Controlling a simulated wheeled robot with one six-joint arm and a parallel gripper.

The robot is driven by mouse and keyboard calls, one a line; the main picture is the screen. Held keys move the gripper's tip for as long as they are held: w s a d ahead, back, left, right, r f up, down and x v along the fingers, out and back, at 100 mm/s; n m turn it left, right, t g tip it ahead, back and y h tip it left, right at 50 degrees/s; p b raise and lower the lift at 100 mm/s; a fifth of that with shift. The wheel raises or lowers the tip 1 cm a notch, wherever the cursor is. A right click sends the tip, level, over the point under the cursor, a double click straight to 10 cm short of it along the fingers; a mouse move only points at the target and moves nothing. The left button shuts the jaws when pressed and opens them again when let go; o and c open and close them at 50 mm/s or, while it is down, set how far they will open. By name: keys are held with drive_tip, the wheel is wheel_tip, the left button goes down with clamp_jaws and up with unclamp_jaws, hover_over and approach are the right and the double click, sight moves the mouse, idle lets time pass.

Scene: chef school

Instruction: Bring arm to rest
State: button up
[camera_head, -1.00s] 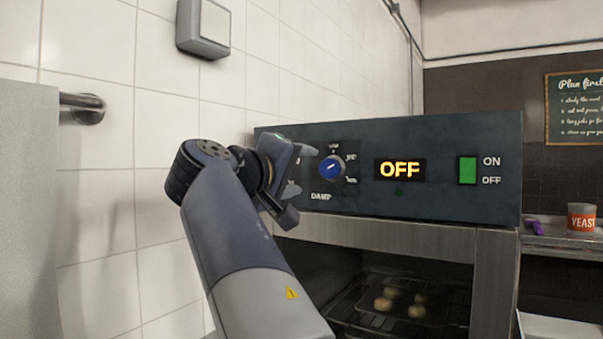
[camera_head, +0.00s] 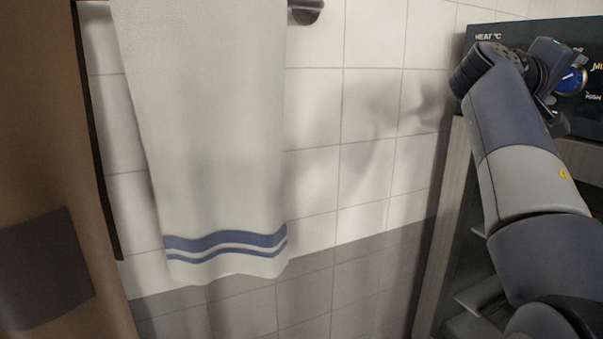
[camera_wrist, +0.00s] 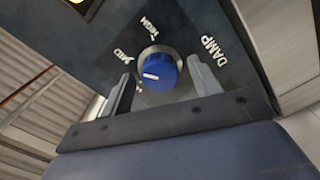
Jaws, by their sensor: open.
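My gripper (camera_head: 556,85) is at the right edge of the head view, in front of the oven's dark control panel (camera_head: 490,33). In the wrist view its two grey fingers (camera_wrist: 160,78) are apart with nothing held. A blue knob (camera_wrist: 157,72) with a white mark shows between the fingers, close ahead; I cannot tell if they reach around it. The word DAMP is printed beside it. The knob also shows in the head view (camera_head: 571,80), partly hidden by my gripper. My arm is raised and bent along the right side.
A white towel (camera_head: 205,130) with blue stripes hangs from a rail (camera_head: 306,10) on the tiled wall (camera_head: 370,110). A brown upright panel (camera_head: 45,130) stands at the left edge. The oven's metal frame (camera_head: 445,220) is below the panel. Open space lies between towel and oven.

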drive_tip(key=shift+w+d, duration=0.1)
drive_tip(key=shift+d, duration=0.2)
drive_tip(key=s+a+n+p, duration=0.4)
drive_tip(key=a+n+p, duration=0.2)
drive_tip(key=a+n, duration=0.3)
drive_tip(key=n, duration=0.3)
drive_tip(key=shift+a, duration=0.35)
idle(2.0)
